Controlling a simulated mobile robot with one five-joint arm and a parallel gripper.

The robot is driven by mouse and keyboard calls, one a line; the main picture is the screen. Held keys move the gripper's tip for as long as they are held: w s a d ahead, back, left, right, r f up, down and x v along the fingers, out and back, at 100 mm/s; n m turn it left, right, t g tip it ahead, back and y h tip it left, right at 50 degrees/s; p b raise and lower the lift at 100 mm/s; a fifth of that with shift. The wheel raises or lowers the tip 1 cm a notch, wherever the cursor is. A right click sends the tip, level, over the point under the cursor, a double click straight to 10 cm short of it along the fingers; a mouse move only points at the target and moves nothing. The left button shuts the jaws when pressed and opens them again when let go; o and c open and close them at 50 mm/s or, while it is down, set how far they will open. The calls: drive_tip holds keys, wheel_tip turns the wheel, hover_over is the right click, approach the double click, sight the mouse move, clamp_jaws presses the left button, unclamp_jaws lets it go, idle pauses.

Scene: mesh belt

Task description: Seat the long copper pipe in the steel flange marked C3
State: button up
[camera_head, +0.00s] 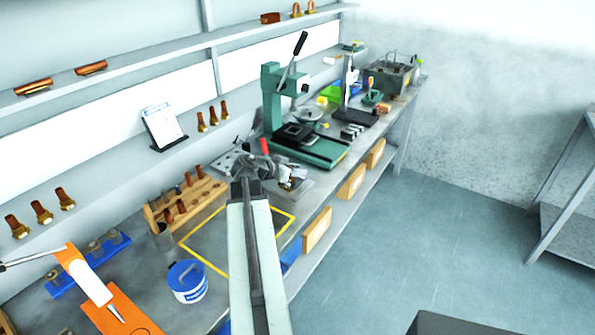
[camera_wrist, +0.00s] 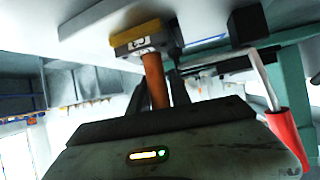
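My gripper (camera_head: 246,172) is at the end of my outstretched arm, over the bench near a red-handled clamp (camera_head: 265,146). In the wrist view a copper pipe (camera_wrist: 155,80) stands between the dark fingers of my gripper (camera_wrist: 160,95), which look shut on it. The pipe's far end meets a yellow and dark block (camera_wrist: 140,38) with a small white label, seemingly the flange; its marking is hard to read. I cannot tell how deep the pipe sits in it. In the head view my gripper hides the pipe.
A wooden rack (camera_head: 190,206) holds several copper pieces left of my arm. A blue-lidded tub (camera_head: 188,280) stands nearby. A green press (camera_head: 285,105) stands beyond my gripper. The clamp's red handle (camera_wrist: 288,140) is close at the right in the wrist view.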

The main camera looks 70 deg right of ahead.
drive_tip(key=shift+o, duration=0.9)
drive_tip(key=shift+r+p, duration=0.35)
drive_tip(key=shift+r, duration=0.05)
drive_tip(key=p+v, duration=0.5)
drive_tip(key=v, duration=0.7)
drive_tip(key=shift+f, duration=0.2)
